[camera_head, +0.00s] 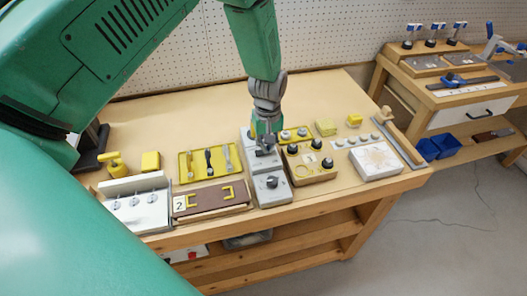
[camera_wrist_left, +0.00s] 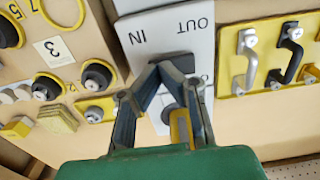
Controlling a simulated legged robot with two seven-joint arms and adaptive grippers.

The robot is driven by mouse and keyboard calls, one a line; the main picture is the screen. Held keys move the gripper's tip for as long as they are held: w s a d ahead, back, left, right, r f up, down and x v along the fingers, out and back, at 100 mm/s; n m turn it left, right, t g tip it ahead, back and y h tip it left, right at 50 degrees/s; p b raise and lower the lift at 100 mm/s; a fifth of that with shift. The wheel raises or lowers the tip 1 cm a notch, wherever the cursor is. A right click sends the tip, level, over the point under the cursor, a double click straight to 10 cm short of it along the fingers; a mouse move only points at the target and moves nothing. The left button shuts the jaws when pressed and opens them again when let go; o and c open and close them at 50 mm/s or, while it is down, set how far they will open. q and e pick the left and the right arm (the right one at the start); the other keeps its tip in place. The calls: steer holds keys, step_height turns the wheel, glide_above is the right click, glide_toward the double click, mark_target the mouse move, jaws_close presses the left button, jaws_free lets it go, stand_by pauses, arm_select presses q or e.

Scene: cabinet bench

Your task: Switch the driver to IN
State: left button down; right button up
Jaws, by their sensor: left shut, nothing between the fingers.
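The driver is a grey box (camera_head: 270,185) in the middle of the bench, with a dark round knob on its front part. In the left wrist view its pale top plate (camera_wrist_left: 148,30) carries the printed words IN, to the left, and OUT, to the right. A dark part of the switch (camera_wrist_left: 183,62) shows at the fingertips and is partly hidden by them. My left gripper (camera_head: 264,146) is over the back part of the driver. In the left wrist view its fingers (camera_wrist_left: 168,70) meet at the tips, empty. I cannot tell whether they touch the switch.
A box labelled 3 (camera_head: 313,163) with black knobs stands close to the right of the driver. A yellow tray with handles (camera_head: 185,168) and a brown panel labelled 2 (camera_head: 212,205) lie to the left. A white block (camera_head: 375,160) sits further right.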

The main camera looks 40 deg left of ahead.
arm_select(q)
step_height(320, 180, up, 7)
steer(key=p, duration=0.6)
stand_by(0.3)
stand_by(0.4)
